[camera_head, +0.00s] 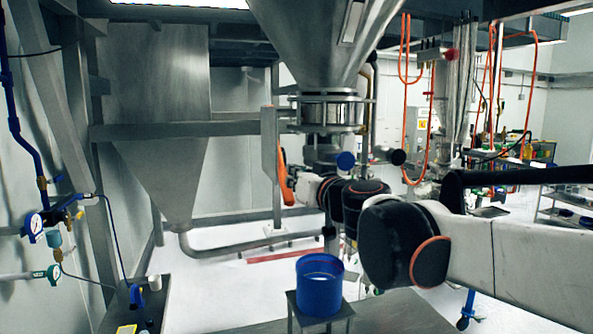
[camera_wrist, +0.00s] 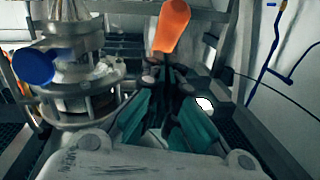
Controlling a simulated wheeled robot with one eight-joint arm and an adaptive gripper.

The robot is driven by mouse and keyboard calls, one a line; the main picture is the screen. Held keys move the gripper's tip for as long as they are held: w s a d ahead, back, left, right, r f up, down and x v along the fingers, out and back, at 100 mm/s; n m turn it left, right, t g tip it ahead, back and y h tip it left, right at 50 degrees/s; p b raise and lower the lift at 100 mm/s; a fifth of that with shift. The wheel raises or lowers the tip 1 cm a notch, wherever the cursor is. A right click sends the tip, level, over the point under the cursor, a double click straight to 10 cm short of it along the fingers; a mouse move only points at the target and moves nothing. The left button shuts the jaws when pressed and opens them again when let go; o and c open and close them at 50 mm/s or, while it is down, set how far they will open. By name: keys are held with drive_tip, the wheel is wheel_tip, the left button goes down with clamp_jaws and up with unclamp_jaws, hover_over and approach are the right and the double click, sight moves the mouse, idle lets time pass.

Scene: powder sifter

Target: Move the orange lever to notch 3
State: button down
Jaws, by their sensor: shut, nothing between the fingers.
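The orange lever (camera_head: 283,178) stands by a grey upright plate below the large steel funnel in the head view. In the wrist view the orange lever (camera_wrist: 171,26) rises just beyond my fingertips, leaning slightly right at its top. My gripper (camera_wrist: 170,72) is shut and empty, its dark green fingers converging just below the lever's orange part. Whether the fingertips touch the lever I cannot tell. In the head view my arm reaches in from the right and its end is close to the lever's right side. Notch marks are not readable, so the lever's notch cannot be told.
The steel funnel (camera_head: 322,40) hangs above. A blue bucket (camera_head: 320,287) stands on a small stand below. The grey plate (camera_head: 269,150) stands left of the lever.

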sight(289, 198)
drive_tip(key=shift+f, duration=0.15)
drive_tip(key=w+f+b, duration=0.1)
drive_tip(key=f, duration=0.1)
drive_tip(key=w+a+f+b, duration=0.1)
drive_tip(key=w+f+b, duration=0.2)
drive_tip(key=w+f, duration=0.1)
drive_tip(key=shift+a+f+b, duration=0.15)
drive_tip(key=shift+a+b, duration=0.1)
drive_tip(key=shift+b, duration=0.1)
drive_tip(key=w+a+f+b, duration=0.2)
drive_tip(key=w+f+b, duration=0.1)
drive_tip(key=w, duration=0.4)
drive_tip(key=shift+w+f, duration=0.3)
drive_tip(key=shift+f, duration=0.35)
drive_tip(key=shift+a, duration=0.1)
drive_tip(key=shift+s, duration=0.1)
